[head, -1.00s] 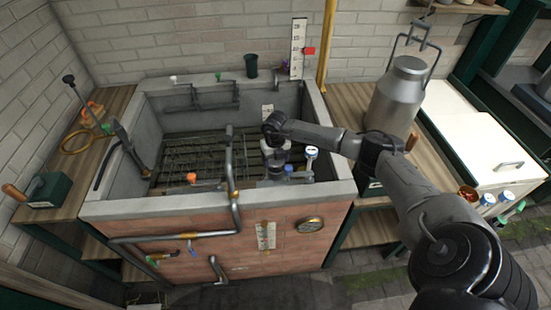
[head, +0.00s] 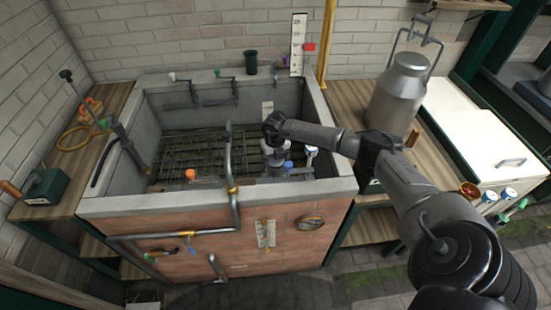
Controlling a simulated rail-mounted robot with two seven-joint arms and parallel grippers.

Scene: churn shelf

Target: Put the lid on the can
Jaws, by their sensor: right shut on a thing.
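A grey metal can (head: 398,92) with tall loop handles stands upright on the wooden shelf right of the basin. Its top looks rounded; I cannot tell whether a lid sits on it. My right arm reaches from the lower right over the basin. My right gripper (head: 275,168) points down inside the basin near its right side, apart from the can. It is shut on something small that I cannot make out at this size. I cannot pick out a separate lid with certainty. My left gripper is not in view.
The concrete basin (head: 115,207) has a metal grate inside and a raised rim. A bent pipe (head: 231,160) rises near my right gripper. A white-and-blue item (head: 311,152) and an orange item (head: 190,174) are in the basin. A white chest (head: 475,135) stands right of the can.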

